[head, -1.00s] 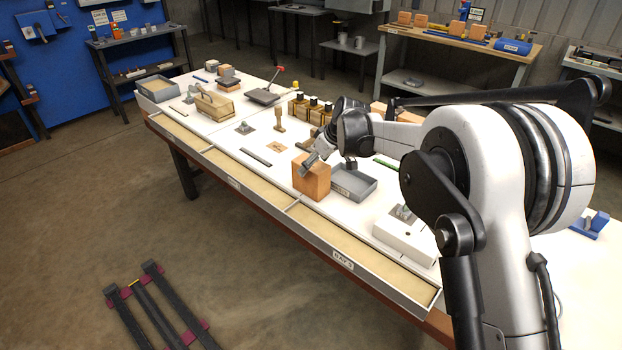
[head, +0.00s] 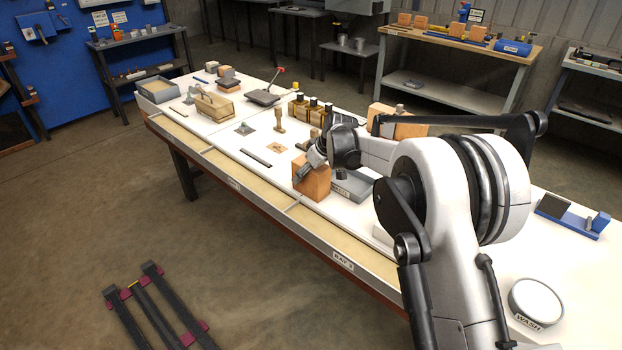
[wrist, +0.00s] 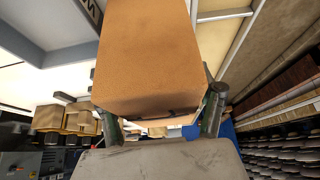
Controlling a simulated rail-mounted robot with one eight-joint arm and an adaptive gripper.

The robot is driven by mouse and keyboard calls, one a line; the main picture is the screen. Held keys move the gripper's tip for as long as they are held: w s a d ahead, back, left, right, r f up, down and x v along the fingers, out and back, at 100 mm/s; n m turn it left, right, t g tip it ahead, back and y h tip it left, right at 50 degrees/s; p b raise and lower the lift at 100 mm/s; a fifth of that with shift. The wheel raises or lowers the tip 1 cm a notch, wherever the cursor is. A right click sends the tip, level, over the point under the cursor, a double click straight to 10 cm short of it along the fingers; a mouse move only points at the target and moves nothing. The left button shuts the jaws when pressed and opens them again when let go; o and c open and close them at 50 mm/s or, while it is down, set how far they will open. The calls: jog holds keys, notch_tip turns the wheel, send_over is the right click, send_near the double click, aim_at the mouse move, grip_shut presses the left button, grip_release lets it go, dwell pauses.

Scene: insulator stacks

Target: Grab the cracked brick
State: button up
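An orange-brown brick (head: 312,184) stands upright near the front edge of the white bench, beside a grey tray. It fills the upper middle of the wrist view (wrist: 150,55), with a dark, crack-like line near its lower edge. My gripper (head: 306,168) is at the brick's top in the head view, partly covering it. In the wrist view my gripper (wrist: 162,118) has its two fingers spread, one near each side of the brick. I cannot tell whether they touch it. No lift off the bench shows.
The labelled grey tray (head: 352,187) is close to the brick's right. More orange bricks (head: 408,128) stand behind my arm. Yellow-brown blocks (head: 315,110), a small wooden piece (head: 279,121) and a dark strip (head: 256,158) lie farther along. A round WASH dish (head: 535,302) is front right.

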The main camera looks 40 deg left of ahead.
jog(key=c, duration=1.4)
